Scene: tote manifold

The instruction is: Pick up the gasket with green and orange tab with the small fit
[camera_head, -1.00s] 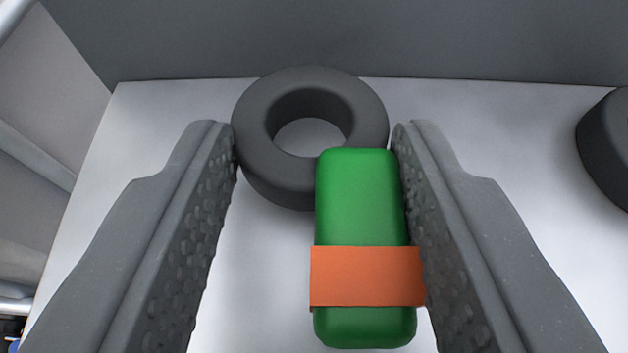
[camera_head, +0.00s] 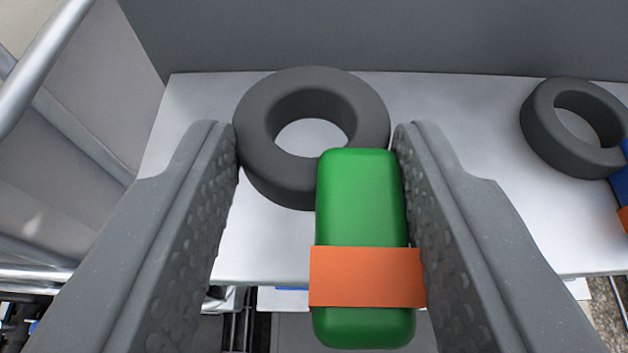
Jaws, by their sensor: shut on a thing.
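The gasket (camera_head: 258,125) is a thick dark grey ring with a green tab (camera_head: 358,200) that carries an orange band (camera_head: 366,277). The ring sits between the tips of my gripper (camera_head: 315,140), which is shut on it from both sides. The tab points back toward the camera, along the inner face of the right finger. The gasket is held above the white shelf surface, which shows through the ring's hole. The underside of the ring is hidden.
A second dark ring (camera_head: 541,120) with a blue and orange tab (camera_head: 620,185) lies on the white shelf (camera_head: 480,205) at the right. A grey wall (camera_head: 400,35) stands behind. Metal rails (camera_head: 40,60) are at the left. The shelf's front edge shows below.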

